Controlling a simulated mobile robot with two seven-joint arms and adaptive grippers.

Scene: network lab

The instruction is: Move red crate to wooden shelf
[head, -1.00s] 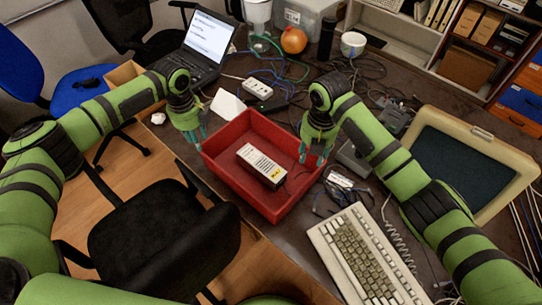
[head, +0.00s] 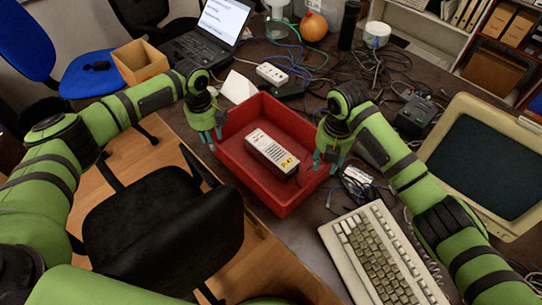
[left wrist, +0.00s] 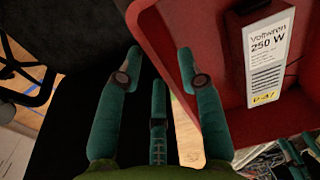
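The red crate (head: 292,200) stands on the dark table with a white-and-grey power supply box (head: 270,153) lying inside it. My left gripper (head: 210,140) is at the crate's left wall. In the left wrist view, its fingers (left wrist: 160,60) are apart, with the red wall (left wrist: 160,45) close to the right finger; whether they touch is unclear. My right gripper (head: 325,162) is at the crate's right wall, its fingers pointing down and apart. Its contact with the wall is hidden. A dark wooden shelf (head: 488,42) with cardboard boxes stands at the upper right.
A beige keyboard (head: 380,255) and an old monitor (head: 485,165) lie right of the crate. Cables, a power strip (head: 271,72) and a laptop (head: 205,45) are behind it. A black chair (head: 165,215) stands in front at left.

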